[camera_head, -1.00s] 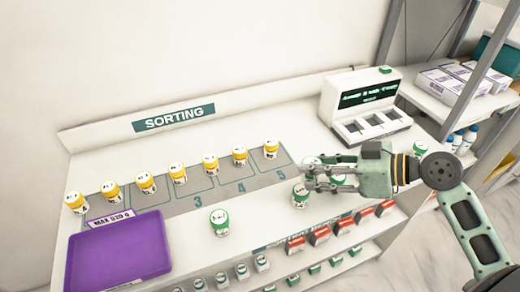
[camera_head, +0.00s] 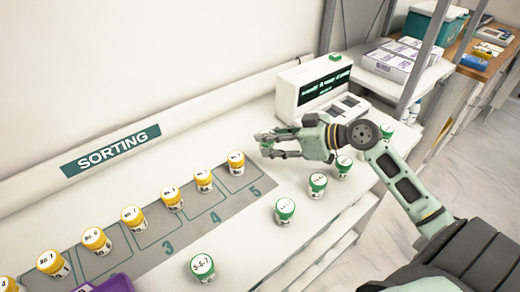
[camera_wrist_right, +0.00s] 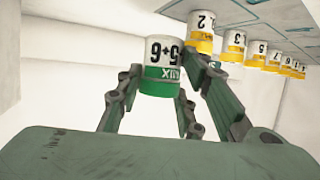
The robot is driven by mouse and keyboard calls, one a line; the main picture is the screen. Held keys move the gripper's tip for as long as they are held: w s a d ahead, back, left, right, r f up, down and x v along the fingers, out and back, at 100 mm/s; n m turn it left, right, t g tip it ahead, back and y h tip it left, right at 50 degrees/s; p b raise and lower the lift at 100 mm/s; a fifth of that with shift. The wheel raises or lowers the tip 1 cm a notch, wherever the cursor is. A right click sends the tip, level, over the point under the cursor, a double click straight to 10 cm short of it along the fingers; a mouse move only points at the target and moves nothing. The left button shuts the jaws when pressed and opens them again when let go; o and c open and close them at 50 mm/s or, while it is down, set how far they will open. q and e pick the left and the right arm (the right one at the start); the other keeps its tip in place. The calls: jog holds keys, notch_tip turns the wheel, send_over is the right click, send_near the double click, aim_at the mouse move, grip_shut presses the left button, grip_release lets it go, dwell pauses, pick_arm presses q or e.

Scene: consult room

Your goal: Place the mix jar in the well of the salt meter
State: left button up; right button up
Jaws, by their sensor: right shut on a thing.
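My right gripper (camera_head: 266,145) is raised over the bench, left of and in front of the salt meter (camera_head: 297,92). It is shut on a white mix jar with a green lid marked 5+6 (camera_wrist_right: 162,55), which shows upside down between the fingers in the right wrist view. In the head view the fingers hide most or all of this jar. The salt meter is a white box with a lit dark display; some of its wells (camera_head: 350,101) show, and my gripper and wrist cover part of its front. My left gripper is not in view.
Yellow-lidded jars (camera_head: 132,216) stand in a row by the numbered grey strip (camera_head: 150,246). Several green-lidded jars (camera_head: 284,211) stand on the bench front, below and right of my gripper. A purple tray (camera_head: 118,284) is at bottom left. A shelf with boxes (camera_head: 398,62) stands right.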

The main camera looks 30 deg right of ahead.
jog(key=x, duration=0.3)
jog(key=shift+a+f, duration=0.15)
jog(key=shift+f, duration=0.15)
notch_tip(320, 180, down, 3)
jog(key=shift+s+f+p, duration=0.1)
jog(key=shift+f+p, duration=0.05)
jog(key=shift+p, duration=0.4)
jog(key=shift+f, duration=0.5)
jog(key=o, duration=0.9)
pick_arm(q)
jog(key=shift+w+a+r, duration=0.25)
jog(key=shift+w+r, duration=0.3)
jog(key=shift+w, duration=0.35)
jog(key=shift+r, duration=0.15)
pick_arm(e)
jog(key=shift+r, duration=0.15)
